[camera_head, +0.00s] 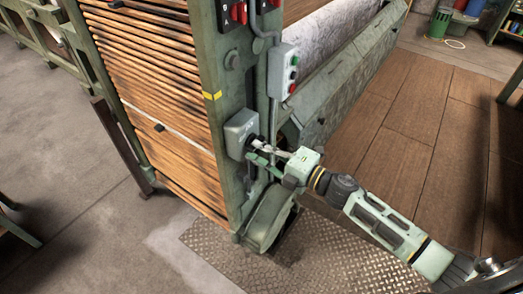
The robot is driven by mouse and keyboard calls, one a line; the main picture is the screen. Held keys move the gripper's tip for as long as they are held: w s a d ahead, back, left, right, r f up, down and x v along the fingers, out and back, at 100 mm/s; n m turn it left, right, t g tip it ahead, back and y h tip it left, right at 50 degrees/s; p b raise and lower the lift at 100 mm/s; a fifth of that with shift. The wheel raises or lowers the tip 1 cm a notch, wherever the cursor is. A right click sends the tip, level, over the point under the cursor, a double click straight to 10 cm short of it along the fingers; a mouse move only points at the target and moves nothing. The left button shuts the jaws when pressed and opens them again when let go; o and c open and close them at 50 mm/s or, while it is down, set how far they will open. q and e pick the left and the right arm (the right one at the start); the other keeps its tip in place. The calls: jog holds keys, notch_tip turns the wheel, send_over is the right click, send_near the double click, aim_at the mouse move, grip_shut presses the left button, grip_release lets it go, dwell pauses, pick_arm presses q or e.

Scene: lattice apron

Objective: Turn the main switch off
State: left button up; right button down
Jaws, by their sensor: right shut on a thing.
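The main switch appears to be the grey box (240,133) on the green machine post, with a dark knob on its right face. My right gripper (257,148) is at that knob, its fingers closed on it. The fingers hide most of the knob, so its turn position cannot be told. My right arm comes in from the lower right. My left gripper is not in this view.
A grey button box (283,71) with red and green buttons hangs above my right gripper. Red switches (238,12) sit at the post top. Wooden slats (165,85) fill the left side. A metal floor plate (222,262) lies below.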

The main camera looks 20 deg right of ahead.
jog(key=shift+f+n, duration=0.1)
jog(key=shift+n, duration=0.2)
jog(key=c, duration=1.8)
grip_release()
jog(key=v, duration=1.2)
